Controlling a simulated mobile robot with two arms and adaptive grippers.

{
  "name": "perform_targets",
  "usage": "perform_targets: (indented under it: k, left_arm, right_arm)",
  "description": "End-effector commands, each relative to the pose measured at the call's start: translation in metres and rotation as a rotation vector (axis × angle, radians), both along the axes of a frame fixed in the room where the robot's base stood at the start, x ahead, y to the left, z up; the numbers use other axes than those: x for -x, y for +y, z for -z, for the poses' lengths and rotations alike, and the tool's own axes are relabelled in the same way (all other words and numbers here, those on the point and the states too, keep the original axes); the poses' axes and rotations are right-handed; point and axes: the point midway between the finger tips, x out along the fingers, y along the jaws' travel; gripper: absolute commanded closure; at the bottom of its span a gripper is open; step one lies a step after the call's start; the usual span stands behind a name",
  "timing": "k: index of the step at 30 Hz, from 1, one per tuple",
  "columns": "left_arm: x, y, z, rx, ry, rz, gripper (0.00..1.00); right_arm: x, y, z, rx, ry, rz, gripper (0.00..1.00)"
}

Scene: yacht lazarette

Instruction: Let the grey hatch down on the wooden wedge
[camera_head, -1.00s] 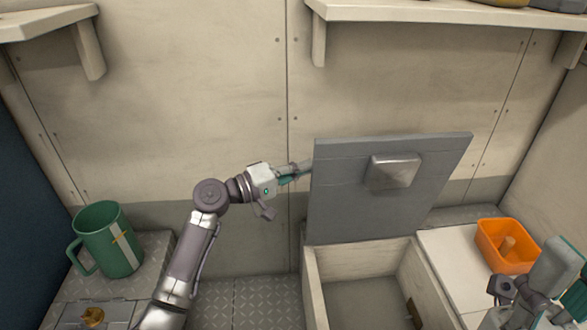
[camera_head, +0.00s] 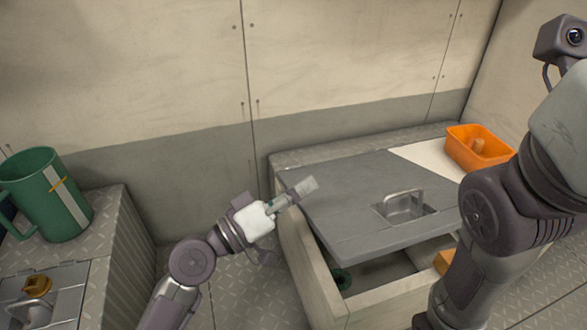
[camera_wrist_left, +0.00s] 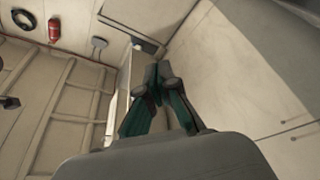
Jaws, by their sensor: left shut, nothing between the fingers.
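The grey hatch (camera_head: 365,190) lies nearly flat over the light bin (camera_head: 318,275), its recessed metal handle facing up. Its front edge stands above the bin's rim, with a gap under it.
A green mug (camera_head: 46,195) stands on the left locker. A green round thing (camera_head: 342,277) shows inside the bin. The wall closes off the back.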

Motion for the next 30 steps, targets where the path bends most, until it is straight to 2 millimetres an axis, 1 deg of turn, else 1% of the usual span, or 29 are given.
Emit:
perform_targets:
  k: [1,3,9,12,16,21,30]
  left_arm:
    - [0.007,-0.003,0.018,-0.001,0.002,0.002,1.00]
    - [0.014,-0.006,0.033,-0.002,0.002,0.000,1.00]
    - [0.031,-0.013,0.071,-0.001,0.002,0.000,1.00]
    - [0.037,-0.015,0.086,-0.002,0.001,0.001,1.00]
    - [0.041,-0.017,0.099,-0.001,0.001,0.000,1.00]
    - [0.044,-0.018,0.108,-0.001,0.001,0.000,1.00]
    - [0.044,-0.018,0.109,0.000,0.001,0.000,1.00]
  right_arm:
    - [0.000,0.000,0.015,0.000,0.000,0.000,0.60]
    - [0.000,0.000,0.026,0.000,0.000,0.000,0.60]
    - [0.000,0.000,0.055,0.000,0.000,0.000,0.60]
    - [0.000,0.000,0.066,0.000,0.000,0.000,0.60]
    - [0.000,0.000,0.077,0.000,-0.001,0.000,0.60]
    - [0.000,0.000,0.083,0.001,-0.001,0.000,0.60]
    - [0.000,0.000,0.084,0.001,-0.001,0.000,0.60]
